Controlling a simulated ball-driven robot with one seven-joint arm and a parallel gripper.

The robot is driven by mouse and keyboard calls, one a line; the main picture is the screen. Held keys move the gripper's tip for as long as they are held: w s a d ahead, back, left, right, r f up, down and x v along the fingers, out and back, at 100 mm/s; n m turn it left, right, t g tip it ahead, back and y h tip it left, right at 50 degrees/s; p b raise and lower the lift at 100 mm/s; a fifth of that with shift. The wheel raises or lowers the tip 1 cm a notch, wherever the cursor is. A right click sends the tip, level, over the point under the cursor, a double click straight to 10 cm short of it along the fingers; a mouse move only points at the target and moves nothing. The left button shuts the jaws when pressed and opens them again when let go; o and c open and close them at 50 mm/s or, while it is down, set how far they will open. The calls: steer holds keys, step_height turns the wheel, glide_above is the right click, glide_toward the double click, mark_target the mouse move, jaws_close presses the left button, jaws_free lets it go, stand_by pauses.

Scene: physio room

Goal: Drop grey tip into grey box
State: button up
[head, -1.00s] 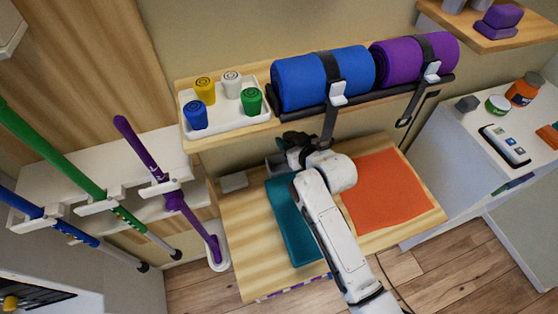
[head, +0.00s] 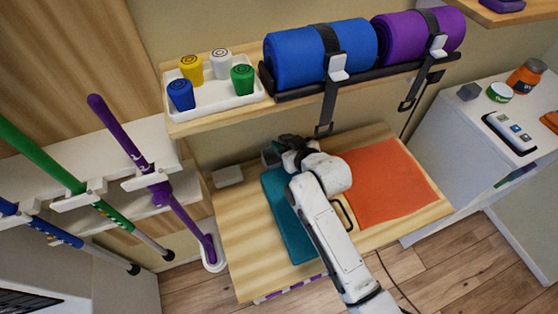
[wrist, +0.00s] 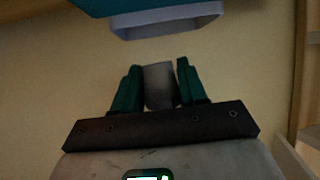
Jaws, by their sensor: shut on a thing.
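My gripper (head: 290,146) is at the back of the wooden table, under the wall shelf. In the wrist view its two dark green fingers (wrist: 158,88) are shut on a grey tip (wrist: 159,84). The tip is hidden in the head view.
A teal mat (head: 283,222) and an orange mat (head: 390,182) lie on the table (head: 240,240). The shelf (head: 215,122) above holds a tray and rolled mats with hanging straps. Coloured poles (head: 130,135) stand at left.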

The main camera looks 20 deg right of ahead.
steer(key=o, duration=1.3)
steer(key=shift+c, duration=0.2)
steer(key=shift+s, duration=0.1)
steer(key=v, duration=1)
steer(key=shift+s+r+b, duration=0.2)
steer(key=shift+s+b, duration=0.1)
steer(key=shift+b, duration=0.05)
